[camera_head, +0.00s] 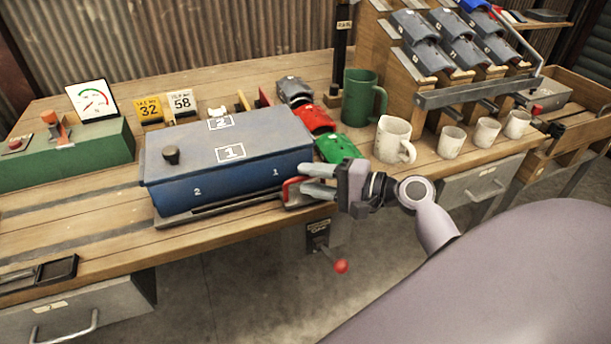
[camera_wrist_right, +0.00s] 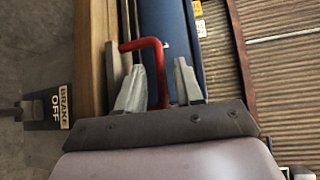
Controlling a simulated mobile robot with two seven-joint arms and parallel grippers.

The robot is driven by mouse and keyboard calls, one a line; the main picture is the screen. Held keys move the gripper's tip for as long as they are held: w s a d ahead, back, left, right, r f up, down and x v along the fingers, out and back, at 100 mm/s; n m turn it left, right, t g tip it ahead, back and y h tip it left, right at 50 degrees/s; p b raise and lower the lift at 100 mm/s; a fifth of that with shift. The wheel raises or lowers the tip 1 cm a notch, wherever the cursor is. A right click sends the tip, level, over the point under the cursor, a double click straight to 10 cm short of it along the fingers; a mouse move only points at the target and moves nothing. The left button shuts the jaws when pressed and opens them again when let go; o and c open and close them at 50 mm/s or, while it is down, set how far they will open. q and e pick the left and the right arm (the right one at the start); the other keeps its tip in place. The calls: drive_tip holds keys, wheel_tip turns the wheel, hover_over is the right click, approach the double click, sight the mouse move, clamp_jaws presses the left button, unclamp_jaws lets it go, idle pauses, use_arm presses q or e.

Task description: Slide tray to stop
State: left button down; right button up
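A blue box-like tray (camera_head: 225,190) with a grey lid marked 1 and 2 and a black knob sits on the bench, above a dark rail strip (camera_head: 215,208). A red handle (camera_head: 290,190) is at its right end; it also shows in the right wrist view as a bent red bar (camera_wrist_right: 158,60). My right gripper (camera_head: 303,190) is at this handle. Its fingers (camera_wrist_right: 158,92) are apart, with the red bar between them and visible gaps to the fingers. I cannot make out which part is the stop. My left gripper is not in view.
A brake lever with a red knob (camera_head: 340,266) hangs below the bench edge. A green mug (camera_head: 362,97), a white mug (camera_head: 394,139) and red and green curved pieces (camera_head: 337,148) stand close behind the gripper. A green control box (camera_head: 65,157) is at left.

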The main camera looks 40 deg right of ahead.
drive_tip(key=shift+x, duration=0.95)
clamp_jaws()
